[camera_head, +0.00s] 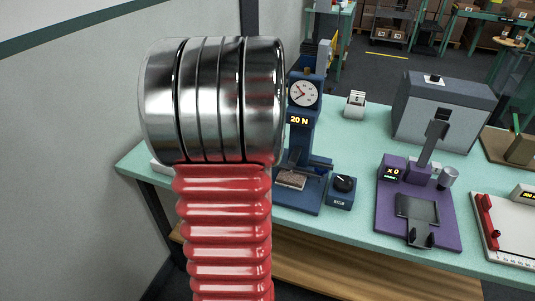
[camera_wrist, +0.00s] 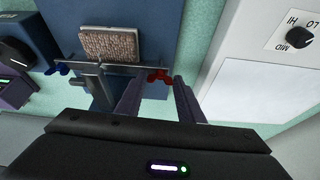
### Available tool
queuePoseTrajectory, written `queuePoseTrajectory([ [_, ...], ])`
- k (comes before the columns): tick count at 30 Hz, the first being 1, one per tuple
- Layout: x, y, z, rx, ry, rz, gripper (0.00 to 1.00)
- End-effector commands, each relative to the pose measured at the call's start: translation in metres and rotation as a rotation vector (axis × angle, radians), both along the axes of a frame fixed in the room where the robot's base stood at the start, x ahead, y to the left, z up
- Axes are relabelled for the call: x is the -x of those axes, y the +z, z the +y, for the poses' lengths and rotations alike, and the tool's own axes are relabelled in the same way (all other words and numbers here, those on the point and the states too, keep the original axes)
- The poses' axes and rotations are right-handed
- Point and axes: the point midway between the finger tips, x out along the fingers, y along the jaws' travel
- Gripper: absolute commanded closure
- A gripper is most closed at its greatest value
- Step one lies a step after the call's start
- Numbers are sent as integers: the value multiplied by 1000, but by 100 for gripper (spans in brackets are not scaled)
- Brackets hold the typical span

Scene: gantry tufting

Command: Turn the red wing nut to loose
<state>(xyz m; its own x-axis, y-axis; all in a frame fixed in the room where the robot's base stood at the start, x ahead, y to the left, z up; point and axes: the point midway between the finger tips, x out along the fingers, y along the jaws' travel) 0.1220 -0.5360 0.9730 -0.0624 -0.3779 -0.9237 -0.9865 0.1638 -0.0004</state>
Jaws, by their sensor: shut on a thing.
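The red wing nut (camera_wrist: 160,74) shows in the wrist view, at the right end of a thin metal bar across the blue stand. My gripper (camera_wrist: 160,81) has one dark finger on each side of it and is shut on it. Which way its wings point is hard to tell. A blue wing nut (camera_wrist: 57,69) is at the bar's left end. A brown textured pad (camera_wrist: 111,44) lies on the stand beyond the bar. In the head view, the blue stand (camera_head: 307,127) has a dial and a "20 N" display. My arm blocks much of that view, and my gripper and the red nut cannot be made out there.
A white box with a LO/MID/HI knob (camera_wrist: 299,38) stands right of the stand in the wrist view. In the head view, a small blue knob box (camera_head: 342,190) and a purple device (camera_head: 415,210) stand to the right on the green table (camera_head: 350,240).

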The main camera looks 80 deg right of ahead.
Motion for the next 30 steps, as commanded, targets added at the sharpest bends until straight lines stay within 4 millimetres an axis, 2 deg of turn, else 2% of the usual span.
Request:
queuePoseTrajectory([
  [7, 0, -1, 1, -3, 1, 1, 88],
  [8, 0, -1, 1, -3, 0, 2, 64],
  [15, 0, 0, 0, -1, 0, 1, 47],
  [25, 0, 2, 1, 0, -1, 1, 47],
  [30, -1, 13, 5, 2, -1, 0, 47],
])
